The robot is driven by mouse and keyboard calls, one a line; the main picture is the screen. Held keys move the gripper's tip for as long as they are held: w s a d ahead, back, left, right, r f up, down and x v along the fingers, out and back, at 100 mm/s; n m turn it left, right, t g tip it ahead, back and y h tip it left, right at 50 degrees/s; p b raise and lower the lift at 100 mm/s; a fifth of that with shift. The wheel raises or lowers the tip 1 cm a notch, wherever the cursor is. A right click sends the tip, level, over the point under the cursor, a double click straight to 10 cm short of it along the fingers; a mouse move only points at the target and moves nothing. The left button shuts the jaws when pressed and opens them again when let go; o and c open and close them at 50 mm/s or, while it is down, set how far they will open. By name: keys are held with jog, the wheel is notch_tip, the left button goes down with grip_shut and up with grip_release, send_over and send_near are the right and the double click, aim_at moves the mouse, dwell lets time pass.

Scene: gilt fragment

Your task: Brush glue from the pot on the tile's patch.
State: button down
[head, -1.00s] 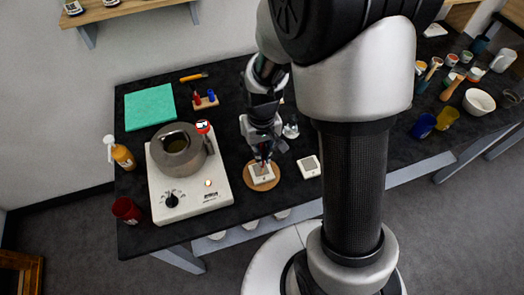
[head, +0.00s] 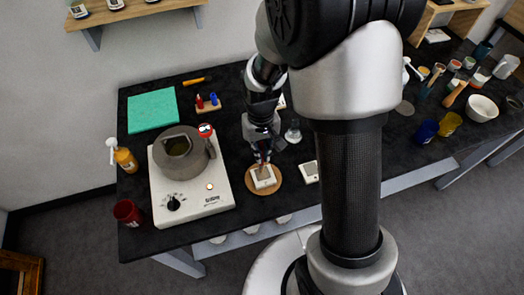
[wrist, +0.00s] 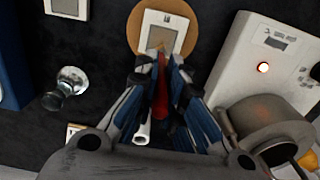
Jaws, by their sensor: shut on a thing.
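A pale square tile (head: 264,178) lies on a round cork mat (head: 250,190) near the table's front edge. In the wrist view the tile (wrist: 178,22) shows a tan patch (wrist: 160,38). My gripper (wrist: 162,64) is shut on a brush with a red handle (wrist: 161,95). The brush tip is over or at the patch; I cannot tell whether it touches. The grey pot (head: 172,163) sits on a white heater (head: 213,190) left of my gripper; it also shows in the wrist view (wrist: 262,112).
A second tile (head: 311,172) lies to the right of the mat. A glass vessel (head: 293,134) stands behind it. A green mat (head: 152,109), an orange bottle (head: 125,160) and a red cup (head: 127,211) are on the left. Cups and a white bowl (head: 482,108) crowd the right.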

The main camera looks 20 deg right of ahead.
jog(key=shift+w+f, duration=0.1)
jog(key=shift+w, duration=0.05)
jog(key=s, duration=0.2)
jog(key=shift+s, duration=0.4)
dwell(2.7)
notch_tip(320, 180, up, 6)
jog(key=p, duration=0.5)
dwell(0.3)
